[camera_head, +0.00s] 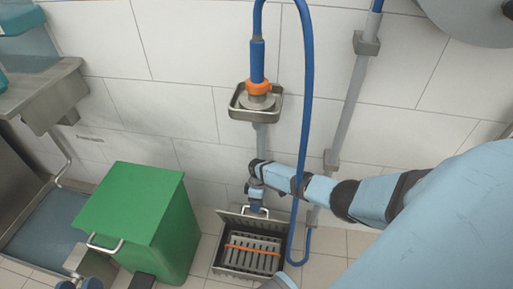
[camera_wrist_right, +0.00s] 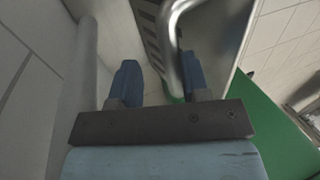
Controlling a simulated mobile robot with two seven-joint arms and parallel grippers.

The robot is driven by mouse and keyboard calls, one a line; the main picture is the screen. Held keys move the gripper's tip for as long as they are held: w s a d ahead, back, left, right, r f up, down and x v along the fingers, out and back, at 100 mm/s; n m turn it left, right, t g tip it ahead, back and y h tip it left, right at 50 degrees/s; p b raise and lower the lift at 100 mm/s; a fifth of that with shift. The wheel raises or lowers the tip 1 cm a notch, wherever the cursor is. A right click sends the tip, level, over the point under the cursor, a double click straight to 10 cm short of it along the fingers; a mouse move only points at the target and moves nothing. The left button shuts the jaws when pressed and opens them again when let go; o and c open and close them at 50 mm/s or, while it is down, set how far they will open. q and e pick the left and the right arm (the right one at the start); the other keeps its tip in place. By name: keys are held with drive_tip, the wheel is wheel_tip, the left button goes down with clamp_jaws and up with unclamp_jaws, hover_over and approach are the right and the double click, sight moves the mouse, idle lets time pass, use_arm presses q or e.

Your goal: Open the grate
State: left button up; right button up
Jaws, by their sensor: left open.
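The grate (camera_head: 247,222) is in the drain box on the floor by the wall. A dark panel with a metal handle stands raised at the box's back edge. Inside the box are slotted bars with an orange strip (camera_head: 254,250). My right gripper (camera_head: 257,207) is at this handle. In the right wrist view its two blue fingers (camera_wrist_right: 158,84) are apart, and the bent handle (camera_wrist_right: 172,40) passes beside the right finger; I cannot tell whether they touch. My left gripper (camera_head: 79,284) is open at the lower left edge, partly cut off, near the green bin.
The green bin (camera_head: 135,215) with a metal handle stands left of the drain box. A wall fixture with an orange ring (camera_head: 258,87) is above. A steel sink (camera_head: 42,92) is at the left.

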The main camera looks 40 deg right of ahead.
use_arm(q)
wheel_tip(320, 180, up, 10)
drive_tip(key=n+t+p, duration=0.1)
drive_tip(key=t+p, duration=0.3)
drive_tip(key=p, duration=0.3)
drive_tip(key=f+p, duration=0.1)
drive_tip(key=a+f+g+y, duration=0.1)
drive_tip(key=f, duration=0.1)
drive_tip(key=a+f+g+y+p, duration=0.1)
drive_tip(key=shift+a+f+p, duration=0.15)
drive_tip(key=shift+f+p, duration=0.15)
drive_tip(key=shift+f, duration=0.05)
use_arm(e)
wheel_tip(320, 180, up, 20)
drive_tip(key=shift+f, duration=0.15)
